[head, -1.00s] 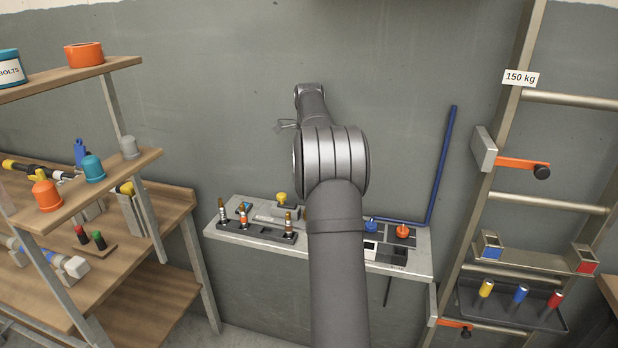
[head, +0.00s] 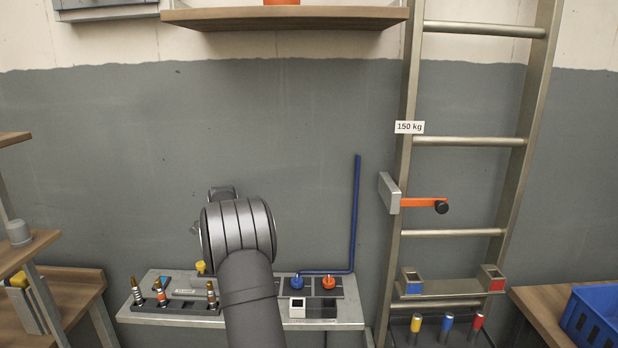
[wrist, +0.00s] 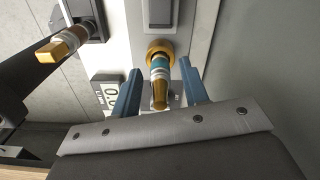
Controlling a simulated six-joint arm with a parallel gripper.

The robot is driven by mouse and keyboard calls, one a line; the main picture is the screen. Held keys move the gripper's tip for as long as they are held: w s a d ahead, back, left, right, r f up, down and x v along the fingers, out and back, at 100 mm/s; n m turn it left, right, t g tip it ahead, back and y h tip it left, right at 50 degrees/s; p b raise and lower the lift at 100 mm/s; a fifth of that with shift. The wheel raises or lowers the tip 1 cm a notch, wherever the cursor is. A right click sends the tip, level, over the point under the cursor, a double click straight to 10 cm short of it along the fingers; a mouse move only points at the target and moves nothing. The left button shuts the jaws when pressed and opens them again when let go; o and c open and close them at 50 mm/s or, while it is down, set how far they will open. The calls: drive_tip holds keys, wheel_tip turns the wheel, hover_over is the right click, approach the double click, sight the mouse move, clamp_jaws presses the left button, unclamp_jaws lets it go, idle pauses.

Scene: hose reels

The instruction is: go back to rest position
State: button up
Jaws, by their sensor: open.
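My gripper shows in the wrist view as two blue-grey fingers (wrist: 160,88), spread apart. A fitting with a gold collar, a teal band and an amber tip (wrist: 159,72) shows between the fingers, with gaps on both sides; the fingers are not closed on it. In the head view, my arm hides most of the gripper; only a small grey piece (head: 195,229) shows left of the arm's big joint. The arm stands over the grey wall bench (head: 180,319).
A black rack holds several fittings (head: 138,291). Right of my arm are a blue knob (head: 297,283), an orange knob (head: 329,283) and a blue pipe (head: 356,215). A ladder (head: 455,233) stands further right. A wooden shelf (head: 290,17) hangs above; the wall between is clear.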

drive_tip(key=shift+f, duration=0.95)
drive_tip(key=shift+r, duration=2.05)
